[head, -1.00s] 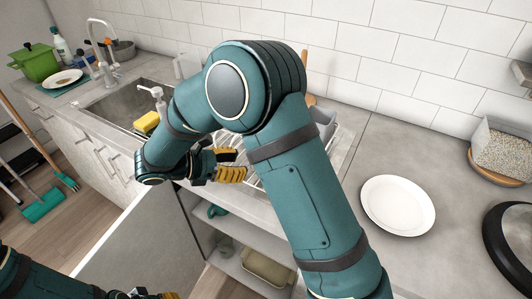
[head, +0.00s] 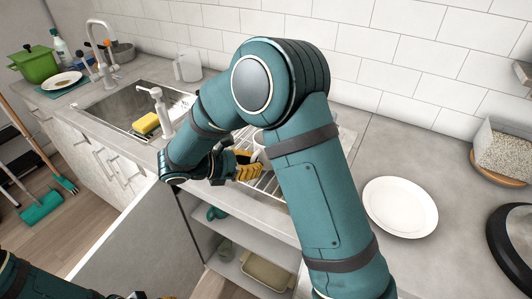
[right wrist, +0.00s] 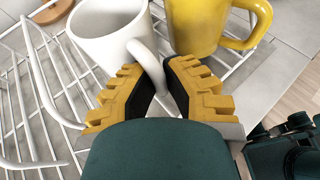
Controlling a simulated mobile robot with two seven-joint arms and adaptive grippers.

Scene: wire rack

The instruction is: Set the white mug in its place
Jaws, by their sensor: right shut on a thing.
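The white mug (right wrist: 108,32) is upright over the white wire rack (right wrist: 37,92) in the right wrist view, its handle between the yellow fingertips. My right gripper (right wrist: 160,85) is shut on that handle. Whether the mug touches the rack's wires is not clear. In the head view my right gripper (head: 246,166) is over the rack (head: 268,184); a sliver of the white mug (head: 259,139) shows beside my arm, which hides most of it. My left gripper (head: 152,296) is cut off by the bottom edge, its fingers barely visible.
A yellow mug (right wrist: 200,25) stands close beside the white mug. A white plate (head: 400,206) lies right of the rack. A cabinet door (head: 140,245) hangs open below.

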